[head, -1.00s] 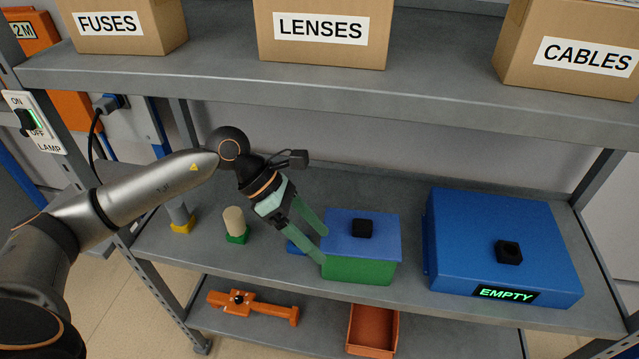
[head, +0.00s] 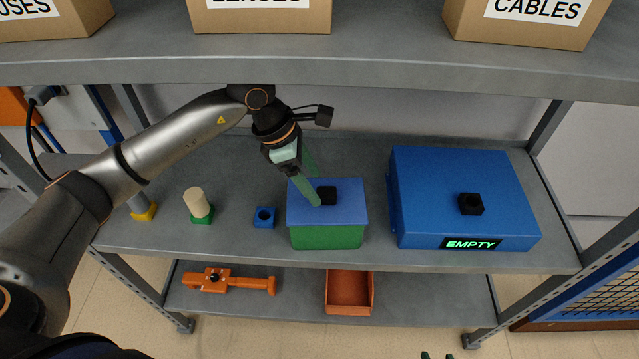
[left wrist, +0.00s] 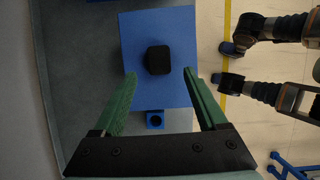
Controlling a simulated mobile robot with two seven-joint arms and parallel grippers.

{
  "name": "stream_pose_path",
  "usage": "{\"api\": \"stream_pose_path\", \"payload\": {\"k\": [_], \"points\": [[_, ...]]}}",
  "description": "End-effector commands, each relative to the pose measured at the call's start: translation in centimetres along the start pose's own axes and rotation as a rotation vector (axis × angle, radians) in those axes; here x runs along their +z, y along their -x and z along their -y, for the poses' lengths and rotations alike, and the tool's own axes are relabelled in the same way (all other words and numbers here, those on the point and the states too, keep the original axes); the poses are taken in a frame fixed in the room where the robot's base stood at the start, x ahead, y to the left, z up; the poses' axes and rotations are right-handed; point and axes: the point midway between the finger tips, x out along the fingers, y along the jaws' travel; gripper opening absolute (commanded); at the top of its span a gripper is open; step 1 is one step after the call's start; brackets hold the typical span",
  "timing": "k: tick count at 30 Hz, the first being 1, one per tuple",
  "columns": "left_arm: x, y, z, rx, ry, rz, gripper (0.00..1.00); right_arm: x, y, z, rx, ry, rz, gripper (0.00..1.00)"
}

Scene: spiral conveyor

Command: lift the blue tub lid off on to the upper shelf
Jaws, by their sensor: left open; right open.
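The blue lid (head: 345,212) sits on the green tub (head: 327,238) on the middle shelf. A black knob (head: 327,195) stands on the lid. My left gripper (head: 316,188) is open and empty over the lid, its fingers close to the knob. In the left wrist view the knob (left wrist: 158,60) lies between and just beyond the fingertips (left wrist: 159,73), with a gap on each side; I cannot tell the exact height. The upper shelf (head: 400,72) runs above. My right gripper (head: 438,355) shows only its fingertips at the bottom edge, apart and empty.
Cardboard boxes (head: 262,15) stand on the upper shelf. Right of the tub is a large blue case (head: 435,185) marked EMPTY. Left are a small blue block (head: 264,217) and a beige peg (head: 194,201). An orange tool (head: 228,282) and bin (head: 349,293) are below.

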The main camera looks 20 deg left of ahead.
Motion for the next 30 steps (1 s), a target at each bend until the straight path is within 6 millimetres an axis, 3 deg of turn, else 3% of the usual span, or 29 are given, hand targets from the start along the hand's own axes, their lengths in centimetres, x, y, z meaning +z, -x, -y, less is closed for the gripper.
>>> {"api": "stream_pose_path", "payload": {"k": [1,3,9,19,30], "points": [[1.0,-0.2,0.1,0.000,-0.004,0.002,0.75,0.0,0.1,0.0,0.001,0.000,0.003,0.50],[0.5,-1.5,0.1,-0.003,0.002,-0.001,0.75,0.3,0.0,-0.1,0.001,0.000,0.004,0.50],[0.5,-3.0,0.0,0.000,0.001,0.000,0.75,0.3,0.0,0.0,0.001,-0.001,0.005,0.50],[0.5,-3.2,0.0,0.001,0.000,0.000,0.74,0.1,0.0,0.1,-0.002,-0.003,0.000,0.50],[0.5,-3.2,0.0,0.001,0.000,0.000,0.32,-0.2,0.0,0.2,-0.003,-0.003,-0.004,0.50]]}}
